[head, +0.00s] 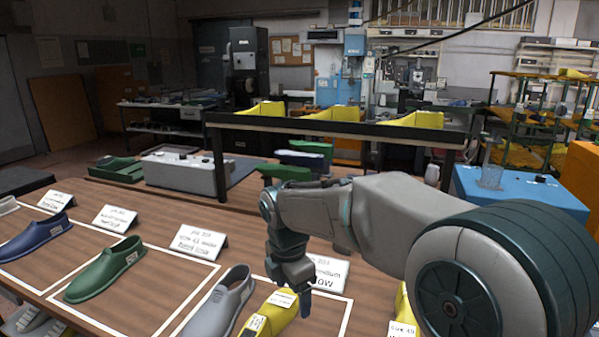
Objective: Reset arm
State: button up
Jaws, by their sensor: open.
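My gripper (291,272) hangs at the end of my grey arm, pointing down above the right part of the wooden table. Its fingers are dark and seen from the side, with nothing visible between them. A yellow shoe last (272,314) lies below and slightly left of the gripper, with a white label on it. A grey last (219,303) lies to its left. A green last (106,268) and a blue last (37,240) lie farther left. My forearm hides part of the table's right side.
White cards (199,240) stand behind the white-outlined areas on the table (165,285). A grey box (187,171) and green lasts stand at the back. A dark-framed shelf (330,128) with yellow bins is behind. A blue-covered table (520,195) stands at right.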

jog(key=s+d+f+m+t, duration=0.2)
jog(key=s+d+m, duration=1.5)
jog(key=m, duration=0.7)
jog(key=shift+s+m, duration=0.3)
jog(key=shift+s, duration=0.35)
